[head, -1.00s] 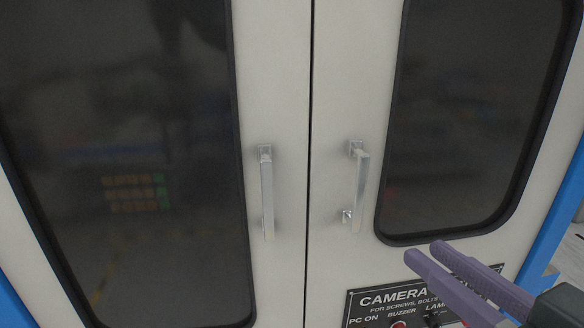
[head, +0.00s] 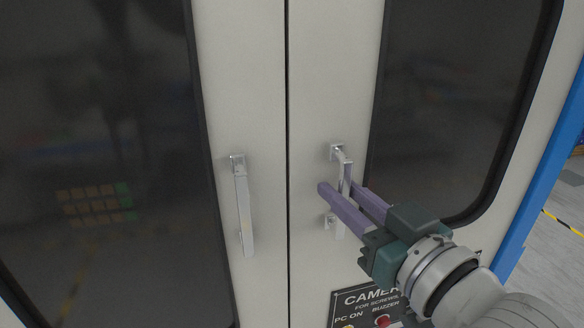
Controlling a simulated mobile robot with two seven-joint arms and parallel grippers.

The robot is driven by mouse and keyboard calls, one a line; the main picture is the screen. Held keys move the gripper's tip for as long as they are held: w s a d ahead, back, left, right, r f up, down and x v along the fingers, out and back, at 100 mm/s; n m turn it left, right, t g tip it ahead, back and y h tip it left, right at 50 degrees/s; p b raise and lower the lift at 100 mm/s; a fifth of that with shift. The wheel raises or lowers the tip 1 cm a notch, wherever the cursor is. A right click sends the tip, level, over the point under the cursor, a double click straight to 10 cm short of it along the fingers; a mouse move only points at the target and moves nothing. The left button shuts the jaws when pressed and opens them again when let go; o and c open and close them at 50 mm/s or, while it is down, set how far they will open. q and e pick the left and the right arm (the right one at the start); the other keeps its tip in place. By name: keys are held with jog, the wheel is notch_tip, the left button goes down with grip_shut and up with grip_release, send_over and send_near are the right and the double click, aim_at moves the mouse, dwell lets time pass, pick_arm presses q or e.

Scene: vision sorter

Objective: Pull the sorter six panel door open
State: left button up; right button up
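The cabinet has two pale doors, the left door (head: 262,100) and the right door (head: 325,80), with a thin dark seam between them. They look shut. The right door's silver handle (head: 346,170) is upright, and its lower part is partly hidden by my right gripper. My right gripper (head: 340,186) has its two purple fingers apart, one on each side of this handle, with a gap still visible. I cannot tell whether a finger touches it. The left door's silver handle (head: 243,205) is free. My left gripper is not in view.
Dark windows fill much of the left door (head: 95,130) and right door (head: 450,100). A black control panel (head: 345,310) with a red button (head: 383,321) lies below my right gripper. A blue frame edge (head: 545,185) and grey floor (head: 560,220) show at right.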

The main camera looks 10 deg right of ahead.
jog(key=shift+w, duration=0.2)
grip_shut()
dwell(1.4)
